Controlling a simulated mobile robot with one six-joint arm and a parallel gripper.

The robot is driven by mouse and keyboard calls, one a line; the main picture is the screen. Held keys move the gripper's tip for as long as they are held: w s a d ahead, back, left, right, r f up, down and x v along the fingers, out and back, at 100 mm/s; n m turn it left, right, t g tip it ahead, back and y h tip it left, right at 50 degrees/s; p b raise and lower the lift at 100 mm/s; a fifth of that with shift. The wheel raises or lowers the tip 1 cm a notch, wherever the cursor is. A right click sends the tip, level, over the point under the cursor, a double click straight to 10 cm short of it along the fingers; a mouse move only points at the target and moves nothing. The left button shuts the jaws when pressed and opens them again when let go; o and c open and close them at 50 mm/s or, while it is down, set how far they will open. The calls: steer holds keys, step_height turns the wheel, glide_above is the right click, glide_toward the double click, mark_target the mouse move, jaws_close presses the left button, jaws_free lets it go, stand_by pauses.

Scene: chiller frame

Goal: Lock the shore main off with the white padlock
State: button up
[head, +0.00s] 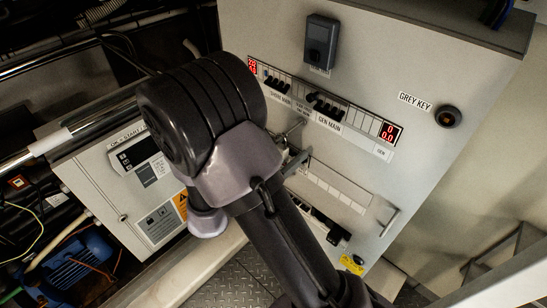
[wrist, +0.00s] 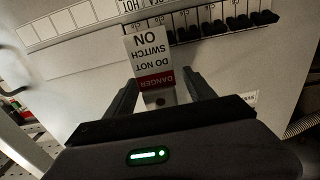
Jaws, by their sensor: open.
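In the wrist view my gripper (wrist: 160,98) is open, its two dark fingers reaching towards the panel. A white and red danger tag (wrist: 150,55), upside down in this view, reads "DO NOT SWITCH ON" and shows between and beyond the fingertips. A small pale piece with a dark spot (wrist: 160,97) lies between the fingers; I cannot tell whether it is the white padlock or the tag's end. In the head view the shore main switches (head: 275,83) are at the panel's upper left, above their label. My arm hides most of the gripper there; no padlock is clear.
The grey panel (head: 410,60) also carries gen main switches (head: 324,103), a grey key switch (head: 447,116) and a dark box (head: 321,42). A row of black breakers (wrist: 230,24) is close beyond the tag. A metal handle (head: 390,222) sticks out lower right.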

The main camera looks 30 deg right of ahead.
steer(key=p+v, duration=0.3)
steer(key=v, duration=1.4)
steer(key=w+r+m+t+y+b, duration=0.1)
steer(key=w+m+t+y+b, duration=0.15)
steer(key=w+y, duration=0.7)
steer(key=w+a+r+n+t+y, duration=0.3)
steer(key=a+r+n+y, duration=0.2)
steer(key=r+y, duration=0.25)
steer(key=s+a+r+n+g+y+b, duration=0.1)
steer(key=s+r+n+g+y+b, duration=0.25)
steer(key=s, duration=0.85)
steer(key=s+d+f+n+g, duration=0.1)
steer(key=s+d+f, duration=0.1)
steer(key=s, duration=0.4)
steer(key=s+d+f+n+g+h, duration=0.1)
steer(key=s+d+f+n, duration=0.1)
steer(key=s, duration=0.4)
steer(key=shift+d+f+n+p, duration=0.3)
steer(key=shift+d+f+p, duration=0.15)
steer(key=shift+d, duration=0.15)
steer(key=shift+s+h, duration=0.1)
steer(key=shift+h, duration=0.15)
